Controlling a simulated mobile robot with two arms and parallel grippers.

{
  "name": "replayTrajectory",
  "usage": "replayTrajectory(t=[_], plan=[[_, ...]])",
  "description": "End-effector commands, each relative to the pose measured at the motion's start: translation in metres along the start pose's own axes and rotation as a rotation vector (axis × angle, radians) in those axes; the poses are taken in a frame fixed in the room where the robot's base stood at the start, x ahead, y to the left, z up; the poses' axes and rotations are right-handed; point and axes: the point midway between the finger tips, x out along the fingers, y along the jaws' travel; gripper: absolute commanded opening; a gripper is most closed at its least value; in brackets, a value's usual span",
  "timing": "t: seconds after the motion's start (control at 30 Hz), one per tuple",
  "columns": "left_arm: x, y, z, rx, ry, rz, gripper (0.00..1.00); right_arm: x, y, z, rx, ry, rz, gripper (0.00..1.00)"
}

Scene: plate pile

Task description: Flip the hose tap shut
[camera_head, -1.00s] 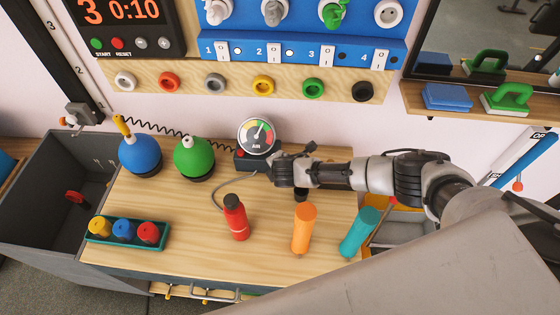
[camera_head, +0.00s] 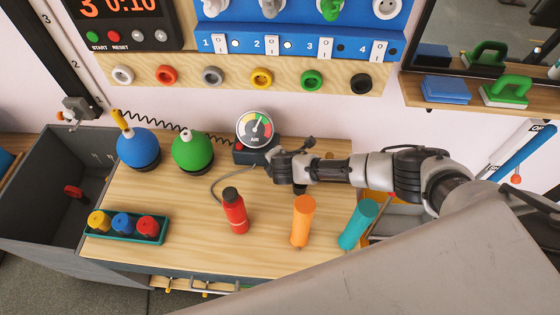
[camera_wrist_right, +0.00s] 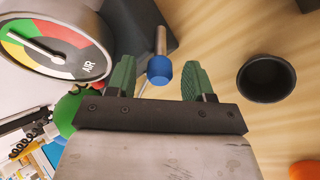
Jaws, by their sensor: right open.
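The hose tap's lever, a metal rod with a blue knob (camera_wrist_right: 160,70), shows in the right wrist view against the dark box (camera_wrist_right: 135,30) beside the AIR gauge (camera_wrist_right: 50,45). My right gripper (camera_wrist_right: 157,76) has its green fingers spread, with the blue knob between them; contact cannot be told. In the head view the gauge (camera_head: 256,128) stands on its dark box (camera_head: 243,155) at the back of the bench. My right gripper (camera_head: 273,165) is at the box's right side and hides the lever. My left gripper is not in view.
A dark round cup-like object (camera_wrist_right: 267,78) is right of my fingers. A red bottle (camera_head: 234,212), orange cylinder (camera_head: 302,222) and teal cylinder (camera_head: 358,225) stand in front. Green (camera_head: 192,152) and blue (camera_head: 138,148) balls sit left.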

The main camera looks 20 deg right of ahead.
Motion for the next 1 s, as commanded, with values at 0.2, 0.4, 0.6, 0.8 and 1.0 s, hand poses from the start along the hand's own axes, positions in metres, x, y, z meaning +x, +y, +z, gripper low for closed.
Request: replayTrajectory(t=[0.2,0.4,0.6,0.8,1.0], plan=[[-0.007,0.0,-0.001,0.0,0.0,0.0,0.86,-0.028,0.001,0.001,0.0,0.001,0.0,0.52],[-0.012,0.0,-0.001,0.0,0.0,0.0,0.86,-0.064,0.0,0.001,0.0,0.002,0.0,0.52],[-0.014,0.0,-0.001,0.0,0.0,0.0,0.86,-0.092,-0.001,0.0,0.0,0.001,-0.001,0.52],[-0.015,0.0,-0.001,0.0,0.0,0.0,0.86,-0.104,-0.001,0.001,0.0,-0.001,-0.001,0.52],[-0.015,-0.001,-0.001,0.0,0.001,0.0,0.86,-0.105,-0.001,0.001,0.0,-0.001,-0.001,0.52]])
